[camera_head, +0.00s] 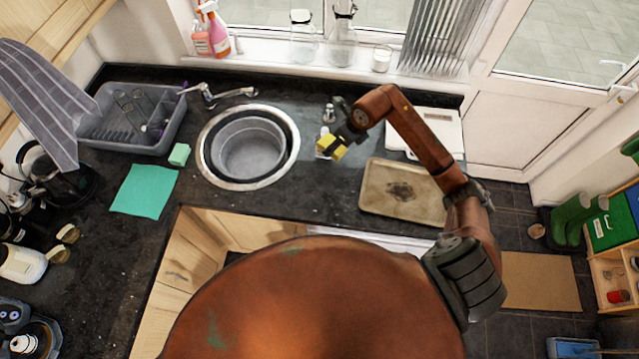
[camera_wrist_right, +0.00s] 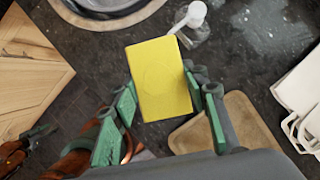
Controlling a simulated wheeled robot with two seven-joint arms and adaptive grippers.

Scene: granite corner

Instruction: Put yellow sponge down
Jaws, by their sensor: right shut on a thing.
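The yellow sponge (camera_head: 331,147) is in my right gripper (camera_head: 338,139), above the dark granite counter to the right of the round sink. In the right wrist view the yellow sponge (camera_wrist_right: 160,78) sits between the two green-padded fingers of my right gripper (camera_wrist_right: 162,112), which are shut on it. Its far end sticks out past the fingertips. I cannot tell whether the sponge touches the counter.
The round sink (camera_head: 206,160) is left of the sponge, and a beige tray (camera_head: 375,195) lies to its right. Behind stands a small dispenser (camera_head: 328,113). A grey dish rack (camera_head: 165,137), green sponge (camera_head: 180,154) and teal cloth (camera_head: 145,190) are left. Dark counter between sink and tray is mostly clear.

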